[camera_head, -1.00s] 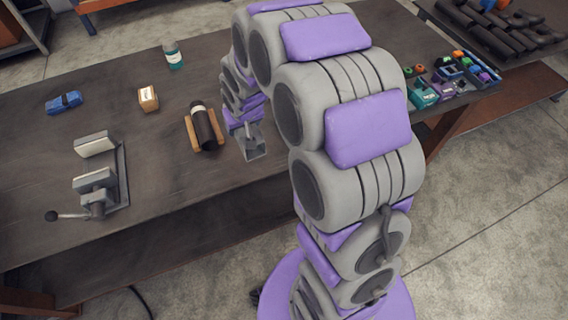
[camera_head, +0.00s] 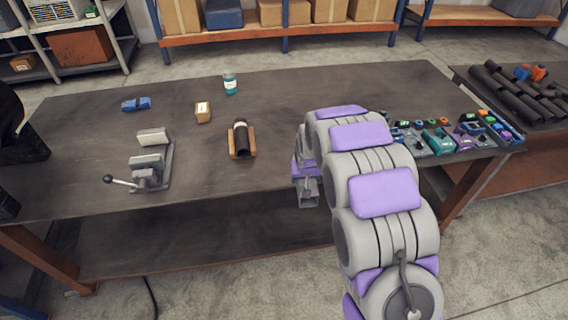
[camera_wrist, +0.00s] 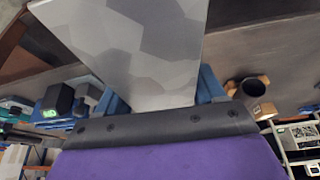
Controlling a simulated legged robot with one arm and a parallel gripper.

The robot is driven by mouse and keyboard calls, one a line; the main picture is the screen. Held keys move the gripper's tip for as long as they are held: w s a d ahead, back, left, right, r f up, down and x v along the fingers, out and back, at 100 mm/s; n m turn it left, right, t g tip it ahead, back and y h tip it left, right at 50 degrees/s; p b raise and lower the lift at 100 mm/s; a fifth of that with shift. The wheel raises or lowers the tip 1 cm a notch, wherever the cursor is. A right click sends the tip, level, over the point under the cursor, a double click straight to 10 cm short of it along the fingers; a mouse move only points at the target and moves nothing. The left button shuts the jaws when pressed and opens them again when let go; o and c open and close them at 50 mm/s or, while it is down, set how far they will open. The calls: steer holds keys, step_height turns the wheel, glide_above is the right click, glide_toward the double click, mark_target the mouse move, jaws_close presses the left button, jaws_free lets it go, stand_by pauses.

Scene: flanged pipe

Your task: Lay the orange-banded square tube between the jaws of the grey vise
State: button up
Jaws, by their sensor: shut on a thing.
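My gripper (camera_head: 305,168) is shut on a grey square tube (camera_head: 308,193) at the table's front edge, right of centre. In the wrist view the tube (camera_wrist: 140,45) is large and patterned grey between blue fingers; no orange band shows on the visible part. The grey vise (camera_head: 148,165) stands on the left of the table, well left of my gripper. Its two pale-faced jaws are apart with an empty gap between them, and its handle points left.
A dark pipe (camera_head: 241,139) rests on a wooden cradle between vise and gripper. A small box (camera_head: 203,112), a blue object (camera_head: 136,104) and a teal bottle (camera_head: 230,84) stand farther back. Coloured trays (camera_head: 440,140) fill the right end. The front table strip right of the vise is clear.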

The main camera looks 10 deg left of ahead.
steer(key=shift+n+y, duration=0.3)
steer(key=shift+n, duration=0.1)
steer(key=w+a+f, duration=0.1)
steer(key=w+a, duration=0.1)
steer(key=w, duration=0.1)
steer(key=w+a+f, duration=0.1)
steer(key=w+a, duration=0.2)
steer(key=w+a+f+b, duration=0.1)
steer(key=w+a, duration=0.2)
steer(key=shift+w+f, duration=0.4)
steer(key=shift+w, duration=1.4)
steer(key=shift+w+a+f+b, duration=0.1)
steer(key=shift+w+a+b, duration=0.2)
steer(key=shift+w, duration=0.5)
steer(key=shift+w+a+f+b, duration=0.15)
steer(key=shift+w+a, duration=0.25)
steer(key=shift+w, duration=0.7)
steer(key=shift+w+d+r, duration=0.1)
steer(key=shift+w+d, duration=0.05)
steer(key=shift+w, duration=0.05)
step_height(320, 180, down, 4)
steer(key=shift+r+b, duration=0.2)
steer(key=shift+b, duration=0.45)
steer(key=shift+r, duration=0.1)
